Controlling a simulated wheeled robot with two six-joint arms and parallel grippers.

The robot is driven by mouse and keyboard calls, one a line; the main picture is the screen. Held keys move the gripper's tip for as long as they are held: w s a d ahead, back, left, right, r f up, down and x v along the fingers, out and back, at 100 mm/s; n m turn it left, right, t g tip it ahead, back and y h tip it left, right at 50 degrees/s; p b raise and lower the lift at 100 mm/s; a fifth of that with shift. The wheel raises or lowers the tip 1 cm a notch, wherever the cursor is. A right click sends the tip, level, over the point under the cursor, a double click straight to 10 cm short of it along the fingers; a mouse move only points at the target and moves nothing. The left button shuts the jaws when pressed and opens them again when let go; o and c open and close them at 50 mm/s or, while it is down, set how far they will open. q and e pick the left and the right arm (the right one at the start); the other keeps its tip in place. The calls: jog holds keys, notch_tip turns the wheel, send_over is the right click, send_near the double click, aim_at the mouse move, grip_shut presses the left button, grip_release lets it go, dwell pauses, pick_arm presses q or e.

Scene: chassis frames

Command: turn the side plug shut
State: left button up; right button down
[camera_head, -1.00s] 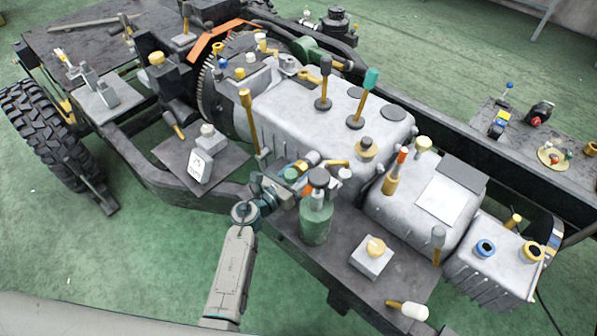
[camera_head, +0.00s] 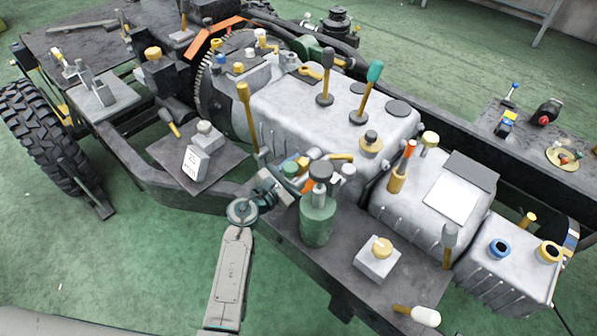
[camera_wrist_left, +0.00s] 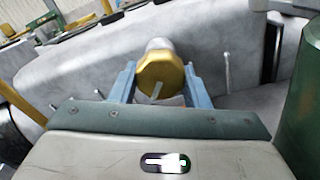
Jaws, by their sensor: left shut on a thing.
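The side plug (camera_wrist_left: 162,76) is a gold, many-sided cap with a slot across its face, sticking out of the grey housing's side in the left wrist view. The two blue-grey fingers of my left gripper (camera_wrist_left: 159,84) stand on either side of it and are shut on it. In the head view my left gripper (camera_head: 273,187) is at the near side of the large grey housing (camera_head: 330,125), left of the green bottle (camera_head: 318,222). The plug is not clearly seen there, hidden around the gripper. My right gripper is not in view.
The green bottle stands close to the right of my gripper and shows at the right edge of the wrist view (camera_wrist_left: 302,120). A block with a gold knob (camera_head: 377,260) sits on the dark plate. Several upright levers rise from the housing. A counter box (camera_head: 196,163) lies left.

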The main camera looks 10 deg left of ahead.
pick_arm(q)
jog(key=shift+m, duration=0.3)
jog(key=o, duration=1)
